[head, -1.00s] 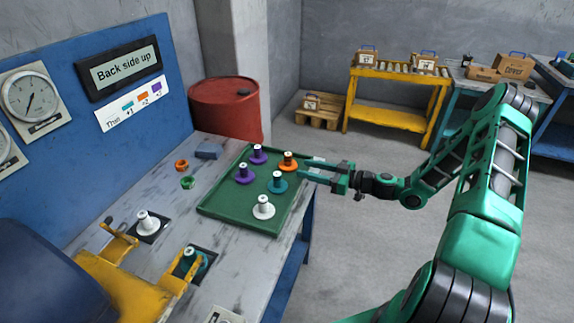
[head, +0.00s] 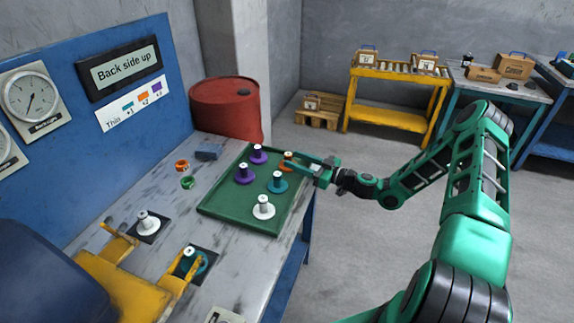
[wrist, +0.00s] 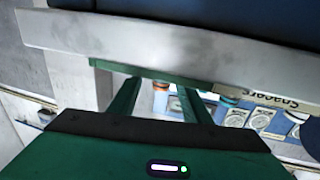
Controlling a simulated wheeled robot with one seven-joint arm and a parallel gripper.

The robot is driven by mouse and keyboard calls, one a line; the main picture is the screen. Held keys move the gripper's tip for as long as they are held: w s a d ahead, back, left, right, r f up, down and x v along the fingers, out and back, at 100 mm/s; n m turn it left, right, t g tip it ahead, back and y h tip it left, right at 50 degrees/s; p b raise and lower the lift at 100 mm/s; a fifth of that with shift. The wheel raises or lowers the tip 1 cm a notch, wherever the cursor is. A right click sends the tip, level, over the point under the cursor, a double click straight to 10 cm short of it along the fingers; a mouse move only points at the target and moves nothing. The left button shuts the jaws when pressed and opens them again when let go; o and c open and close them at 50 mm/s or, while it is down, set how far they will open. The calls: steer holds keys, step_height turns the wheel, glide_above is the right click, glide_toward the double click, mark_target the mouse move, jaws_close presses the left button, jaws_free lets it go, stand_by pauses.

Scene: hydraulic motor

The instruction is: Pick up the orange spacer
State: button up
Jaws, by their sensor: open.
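The orange spacer (head: 287,154) stands at the far right corner of the green tray (head: 238,211), its upper post with a light top showing. My gripper (head: 297,162) is open with its fingers right at the spacer and hides part of its orange base. I cannot tell whether the fingers are around it or just beside it.
Two purple spacers (head: 258,154) (head: 244,173), a teal spacer (head: 277,182) and a white spacer (head: 263,207) stand on the tray. An orange ring (head: 182,166), a green ring (head: 188,183) and a blue-grey block (head: 209,152) lie left of it. A red barrel (head: 225,108) stands behind.

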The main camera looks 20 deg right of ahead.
mark_target(288, 153)
steer(key=x, duration=0.3)
steer(key=shift+w+a+f, duration=0.1)
steer(key=shift+w+a, duration=0.05)
steer(key=shift+a, duration=0.15)
steer(key=shift+c, duration=0.6)
jaws_close()
steer(key=shift+r, duration=0.45)
step_height(288, 153, up, 3)
steer(key=shift+r, duration=0.2)
steer(key=s+a+r, duration=0.6)
steer(key=a, duration=0.4)
steer(key=shift+r, duration=0.4)
